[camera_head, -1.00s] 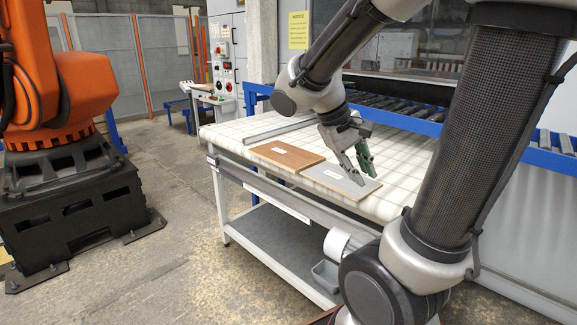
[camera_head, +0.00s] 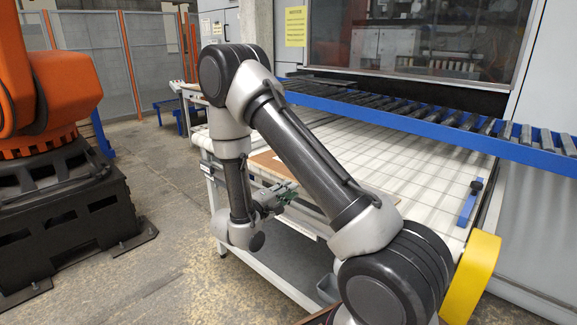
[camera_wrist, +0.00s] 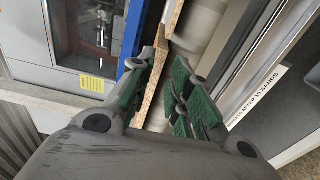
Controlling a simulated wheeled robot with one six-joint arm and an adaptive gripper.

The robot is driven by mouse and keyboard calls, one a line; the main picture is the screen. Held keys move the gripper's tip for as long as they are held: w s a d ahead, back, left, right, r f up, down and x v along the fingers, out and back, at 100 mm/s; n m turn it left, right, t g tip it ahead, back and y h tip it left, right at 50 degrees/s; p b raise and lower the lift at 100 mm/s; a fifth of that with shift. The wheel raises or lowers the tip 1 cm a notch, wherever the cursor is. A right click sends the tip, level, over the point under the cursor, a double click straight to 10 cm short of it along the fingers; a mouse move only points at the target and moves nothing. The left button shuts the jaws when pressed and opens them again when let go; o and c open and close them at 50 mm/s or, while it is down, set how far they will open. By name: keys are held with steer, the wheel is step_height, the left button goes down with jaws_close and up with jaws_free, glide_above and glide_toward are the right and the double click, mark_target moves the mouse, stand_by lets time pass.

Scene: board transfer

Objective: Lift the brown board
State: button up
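The brown board (camera_head: 268,161) lies flat on the white gridded table in the head view, largely hidden behind my arm. My gripper (camera_head: 279,193) is at the table's front edge, turned sideways, with its green-padded fingers pointing in toward the board's front side. In the wrist view my gripper (camera_wrist: 168,62) is open. Tan board edges (camera_wrist: 149,98) show edge-on between and beyond the fingers; I cannot tell which board each belongs to, or whether a finger touches one. The grey-topped board is mostly hidden behind my arm in the head view.
The white table (camera_head: 425,172) has free room to the right and back. A blue-railed roller conveyor (camera_head: 430,125) runs behind it. An orange robot (camera_head: 60,95) stands at the left. A labelled rail (camera_wrist: 250,100) lies close to my fingers.

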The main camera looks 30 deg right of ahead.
steer(key=x, duration=0.6)
steer(key=shift+r, duration=0.15)
jaws_close()
steer(key=shift+r, duration=0.1)
